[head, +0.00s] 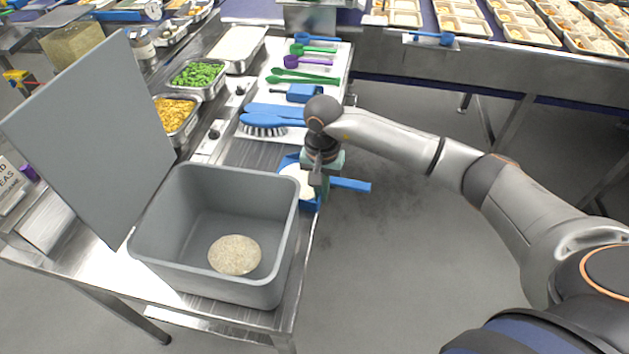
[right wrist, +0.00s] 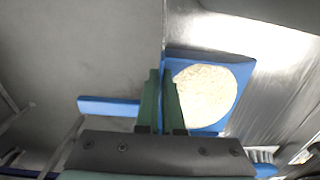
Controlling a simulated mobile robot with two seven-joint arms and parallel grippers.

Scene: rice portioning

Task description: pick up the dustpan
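The blue dustpan (head: 311,205) is at the right edge of the steel table, with a pale round heap of rice (head: 297,178) in it. Its handle (head: 350,185) points right, out over the floor. My right gripper (head: 317,182) is at the pan's handle-side wall. In the right wrist view, its green fingers (right wrist: 162,95) are close together with the blue wall of the dustpan (right wrist: 205,62) between them. The rice (right wrist: 205,96) lies beside the fingers, and the handle (right wrist: 108,106) sticks out on the other side. My left gripper is not in view.
A grey bin (head: 285,245) with a round rice heap (head: 235,255) inside stands just left and in front of the dustpan. A blue brush (head: 265,121) lies behind it, with coloured scoops further back. The floor to the right is clear.

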